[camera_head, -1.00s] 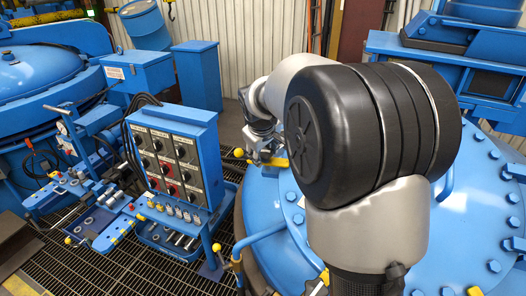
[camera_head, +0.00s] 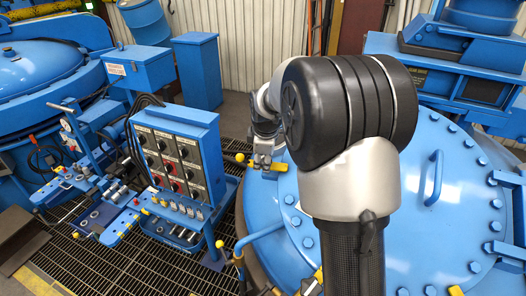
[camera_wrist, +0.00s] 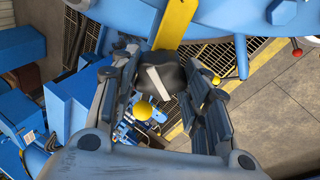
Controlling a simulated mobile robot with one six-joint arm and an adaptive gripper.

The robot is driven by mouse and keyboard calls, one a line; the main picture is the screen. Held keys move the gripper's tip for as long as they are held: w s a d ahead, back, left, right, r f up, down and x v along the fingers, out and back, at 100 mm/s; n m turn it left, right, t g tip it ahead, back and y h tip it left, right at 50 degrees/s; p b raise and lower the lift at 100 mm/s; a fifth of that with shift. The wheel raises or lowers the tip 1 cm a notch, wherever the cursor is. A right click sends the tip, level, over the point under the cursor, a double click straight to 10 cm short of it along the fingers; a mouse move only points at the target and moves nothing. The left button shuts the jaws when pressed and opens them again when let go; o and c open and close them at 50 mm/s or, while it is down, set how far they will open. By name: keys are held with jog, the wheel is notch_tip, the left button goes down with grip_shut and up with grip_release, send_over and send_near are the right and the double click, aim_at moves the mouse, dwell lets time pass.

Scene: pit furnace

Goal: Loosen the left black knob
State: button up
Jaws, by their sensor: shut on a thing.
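A black knob (camera_wrist: 172,78) with a pale stripe across its face shows in the wrist view, below a yellow bracket (camera_wrist: 174,22). My gripper (camera_wrist: 160,62) has one finger on each side of the knob and is shut on it. In the head view my gripper (camera_head: 263,152) is at the left rim of the large blue lid (camera_head: 420,215). A yellow bracket end (camera_head: 276,167) shows beside it. The knob itself is hidden there by my gripper and arm.
A yellow ball (camera_wrist: 143,110) shows near my left finger in the wrist view; a yellow ball (camera_head: 239,157) also shows left of my gripper in the head view. A blue control panel (camera_head: 175,155) stands to the left. A blue handle (camera_head: 434,177) rises from the lid.

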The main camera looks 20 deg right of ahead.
jog(key=n+g+p, duration=0.1)
jog(key=n, duration=0.4)
jog(key=shift+p, duration=0.4)
dwell(0.3)
jog(key=o, duration=1.1)
jog(key=shift+r, duration=0.1)
jog(key=v, duration=1.2)
jog(key=shift+d, duration=0.1)
